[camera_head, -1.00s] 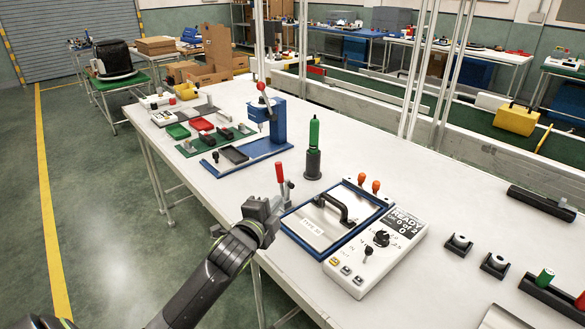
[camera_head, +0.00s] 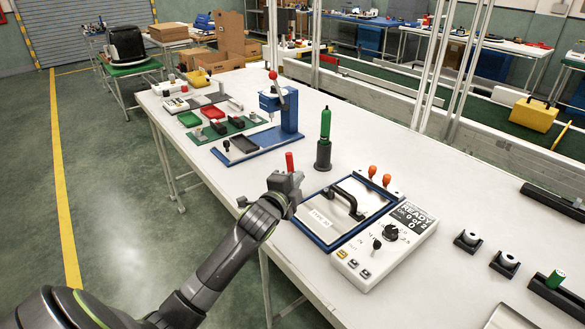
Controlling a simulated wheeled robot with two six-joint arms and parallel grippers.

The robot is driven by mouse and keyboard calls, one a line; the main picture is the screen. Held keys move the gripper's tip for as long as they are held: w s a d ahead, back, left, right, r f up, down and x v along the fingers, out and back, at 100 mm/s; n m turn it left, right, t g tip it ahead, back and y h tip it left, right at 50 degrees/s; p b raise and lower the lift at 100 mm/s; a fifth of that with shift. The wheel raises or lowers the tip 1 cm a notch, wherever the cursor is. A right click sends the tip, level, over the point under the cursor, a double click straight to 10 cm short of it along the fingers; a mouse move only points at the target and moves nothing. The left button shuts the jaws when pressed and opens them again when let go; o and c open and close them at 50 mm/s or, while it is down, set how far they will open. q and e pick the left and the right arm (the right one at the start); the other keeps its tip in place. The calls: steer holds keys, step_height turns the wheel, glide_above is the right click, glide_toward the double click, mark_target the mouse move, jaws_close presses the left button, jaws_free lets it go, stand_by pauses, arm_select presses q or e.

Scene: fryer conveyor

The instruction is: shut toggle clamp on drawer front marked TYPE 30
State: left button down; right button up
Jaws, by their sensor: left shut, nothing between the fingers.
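The drawer front (camera_head: 324,217) is a pale panel in a blue frame on the white table, with a black handle (camera_head: 345,196) and a label that seems to read TYPE 30. A red-tipped lever (camera_head: 289,161), which looks like the toggle clamp's handle, stands upright just behind my left gripper. My left gripper (camera_head: 287,182) is shut and empty at the frame's left corner, and it hides the lever's lower part and the clamp base. I cannot tell whether it touches the lever. My right gripper is not in view.
A white control box (camera_head: 395,240) with knobs adjoins the frame on the right. A green-topped dark post (camera_head: 324,140) stands behind the lever. A blue press (camera_head: 280,115) is farther back. Small black holders (camera_head: 504,263) lie at the right. The table's front-left edge runs under my left arm.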

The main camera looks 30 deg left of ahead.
mark_target(292, 169)
arm_select(q)
steer(key=shift+w+a+f+p, duration=0.25)
steer(key=shift+w+a+p, duration=0.05)
steer(key=shift+w+a, duration=0.9)
steer(key=shift+w+a+f+p, duration=0.3)
steer(key=shift+w+a, duration=0.65)
steer(key=shift+w, duration=0.3)
steer(key=shift+r, duration=0.1)
